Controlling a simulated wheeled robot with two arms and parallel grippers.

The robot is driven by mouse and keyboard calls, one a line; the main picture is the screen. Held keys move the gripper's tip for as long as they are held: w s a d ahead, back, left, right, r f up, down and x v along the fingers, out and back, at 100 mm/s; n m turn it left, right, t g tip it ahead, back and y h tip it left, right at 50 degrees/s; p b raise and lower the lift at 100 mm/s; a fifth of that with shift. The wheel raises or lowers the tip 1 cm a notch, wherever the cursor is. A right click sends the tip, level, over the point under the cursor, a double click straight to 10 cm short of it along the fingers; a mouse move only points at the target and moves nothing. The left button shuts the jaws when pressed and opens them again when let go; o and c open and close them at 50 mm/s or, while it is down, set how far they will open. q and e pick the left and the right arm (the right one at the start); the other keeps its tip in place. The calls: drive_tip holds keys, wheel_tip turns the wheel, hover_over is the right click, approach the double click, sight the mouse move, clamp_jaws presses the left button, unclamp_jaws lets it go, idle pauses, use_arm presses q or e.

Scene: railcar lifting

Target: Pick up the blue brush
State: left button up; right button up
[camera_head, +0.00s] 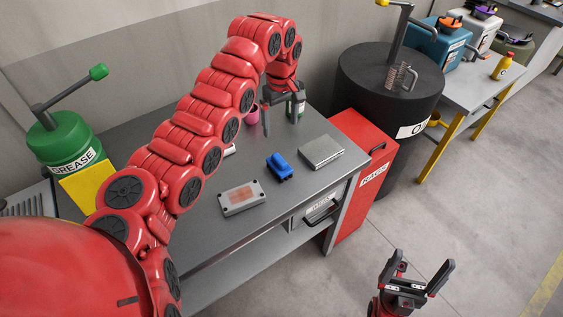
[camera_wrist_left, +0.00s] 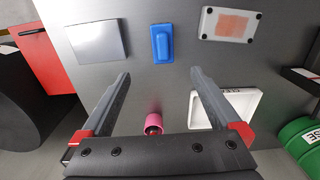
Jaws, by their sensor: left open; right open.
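The blue brush (camera_head: 281,166) lies on the grey metal table between a silver box and a pale block with a reddish patch. It also shows near the top of the left wrist view (camera_wrist_left: 162,43), beyond my fingertips. My left gripper (camera_head: 281,119) is open and empty above the back of the table, behind the brush; its two fingers also show in the left wrist view (camera_wrist_left: 160,75). My right gripper (camera_head: 421,264) is open and empty over the floor in front of the table, away from the brush.
The silver box (camera_head: 321,152) and pale block (camera_head: 242,197) flank the brush. A pink cup (camera_head: 252,115) stands near my left gripper. A white tray (camera_wrist_left: 255,104) lies on the table. A green grease can (camera_head: 65,140), red cabinet (camera_head: 362,190) and black drum (camera_head: 365,95) stand around.

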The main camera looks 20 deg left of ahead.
sight(279, 158)
use_arm(q)
wheel_tip(279, 158, down, 12)
drive_tip(key=p, duration=0.2)
drive_tip(key=shift+r+p, duration=0.15)
drive_tip(key=shift+p, duration=0.15)
drive_tip(key=f+p, duration=0.2)
drive_tip(key=f, duration=0.1)
drive_tip(key=f+p, duration=0.1)
drive_tip(key=shift+s+a+f, duration=0.1)
drive_tip(key=shift+s+f, duration=0.1)
drive_tip(key=shift+s, duration=0.2)
drive_tip(key=shift+w+f, duration=0.1)
drive_tip(key=shift+f, duration=0.4)
clamp_jaws()
drive_tip(key=shift+r, duration=0.1)
